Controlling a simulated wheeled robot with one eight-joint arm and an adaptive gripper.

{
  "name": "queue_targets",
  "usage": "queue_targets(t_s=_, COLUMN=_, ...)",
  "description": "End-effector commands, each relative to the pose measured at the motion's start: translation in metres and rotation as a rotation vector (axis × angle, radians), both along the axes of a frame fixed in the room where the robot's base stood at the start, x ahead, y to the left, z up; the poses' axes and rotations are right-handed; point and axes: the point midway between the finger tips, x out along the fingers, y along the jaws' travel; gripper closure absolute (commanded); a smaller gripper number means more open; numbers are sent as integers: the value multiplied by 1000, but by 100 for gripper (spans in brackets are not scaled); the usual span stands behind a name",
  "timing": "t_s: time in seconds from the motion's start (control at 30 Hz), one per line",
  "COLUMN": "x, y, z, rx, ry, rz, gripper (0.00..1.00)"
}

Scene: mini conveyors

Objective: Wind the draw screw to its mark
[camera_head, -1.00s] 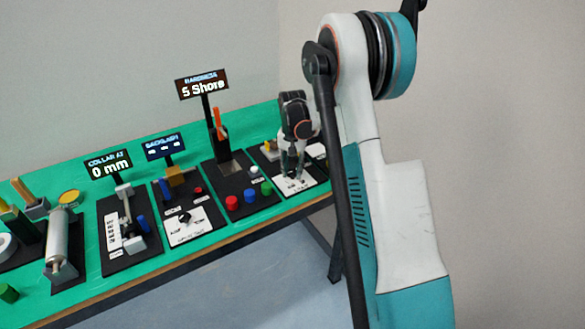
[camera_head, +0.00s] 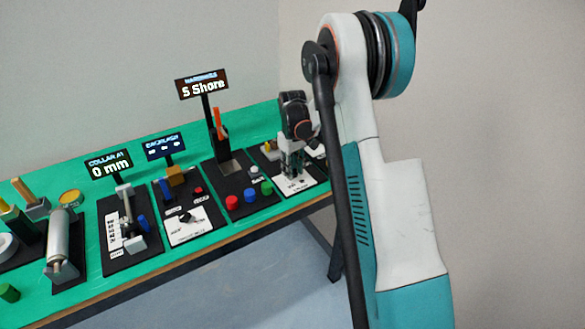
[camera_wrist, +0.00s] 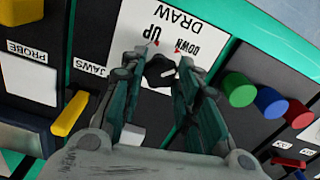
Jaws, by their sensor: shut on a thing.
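The draw screw's knob (camera_wrist: 159,70) is small and black with a white pointer line. It sits at the white DRAW card (camera_wrist: 190,22), which has UP and DOWN lettering and small red marks, upside down in the wrist view. My gripper (camera_wrist: 158,76) is shut on the knob, with one finger on each side. In the head view my gripper (camera_head: 291,170) reaches down to the card at the right end of the bench, and the knob is hidden there. I cannot make out a draw reading or its mark.
Green, blue (camera_wrist: 270,102) and red buttons stand beside the card. A yellow bar (camera_wrist: 70,113) and the JAWS and PROBE labels lie on the other side. Displays (camera_head: 202,84) on posts and several other stations line the green bench (camera_head: 130,265).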

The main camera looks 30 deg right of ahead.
Motion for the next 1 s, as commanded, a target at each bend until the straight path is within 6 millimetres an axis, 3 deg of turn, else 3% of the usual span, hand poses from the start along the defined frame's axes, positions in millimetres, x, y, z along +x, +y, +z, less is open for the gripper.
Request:
queue_targets(t_s=0.4, x=1, y=0, z=0, rx=-1, ry=-1, rz=233, gripper=94)
queue_targets(t_s=1.0, x=1, y=0, z=0, rx=-1, ry=-1, rz=283, gripper=94)
